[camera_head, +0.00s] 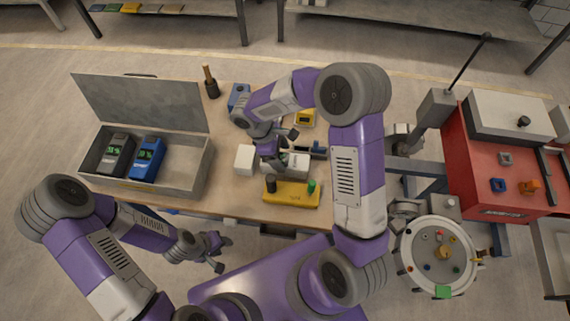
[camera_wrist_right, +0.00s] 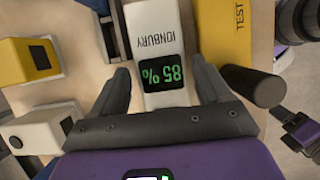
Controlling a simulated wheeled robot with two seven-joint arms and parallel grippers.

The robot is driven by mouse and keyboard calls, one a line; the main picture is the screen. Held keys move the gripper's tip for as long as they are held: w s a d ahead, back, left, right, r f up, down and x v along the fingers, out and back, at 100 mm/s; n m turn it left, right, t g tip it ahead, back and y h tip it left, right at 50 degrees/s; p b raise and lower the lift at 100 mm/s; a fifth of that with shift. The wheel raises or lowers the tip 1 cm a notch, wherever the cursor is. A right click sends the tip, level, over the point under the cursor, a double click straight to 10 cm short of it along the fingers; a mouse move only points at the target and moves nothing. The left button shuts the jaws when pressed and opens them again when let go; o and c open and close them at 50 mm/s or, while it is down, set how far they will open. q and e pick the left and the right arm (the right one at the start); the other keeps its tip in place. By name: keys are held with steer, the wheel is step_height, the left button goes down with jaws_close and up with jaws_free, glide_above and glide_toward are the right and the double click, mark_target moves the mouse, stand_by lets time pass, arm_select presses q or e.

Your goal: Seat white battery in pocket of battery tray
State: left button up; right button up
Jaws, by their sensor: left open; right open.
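In the head view my right gripper (camera_head: 280,147) is over the table and partly hides the battery (camera_head: 296,161). The grey lidded case (camera_head: 198,170), apparently the battery tray, stands open at the table's left. A black battery (camera_head: 116,152) and a blue battery (camera_head: 148,155) stand in its left part. My left gripper (camera_head: 219,256) is open and empty off the table's front edge.
A yellow test block (camera_head: 291,196) with black and green posts is in front of the battery. A white block (camera_head: 244,159) sits left of it, a yellow one (camera_head: 305,117) behind. A brown-handled tool (camera_head: 210,82) stands at the back. The case's right part is empty.

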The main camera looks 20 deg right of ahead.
mark_target(285, 159)
steer(key=x, duration=0.3)
steer(key=shift+s+f+b, duration=0.1)
steer(key=shift+f+b, duration=0.05)
steer(key=shift+b, duration=0.15)
jaws_close()
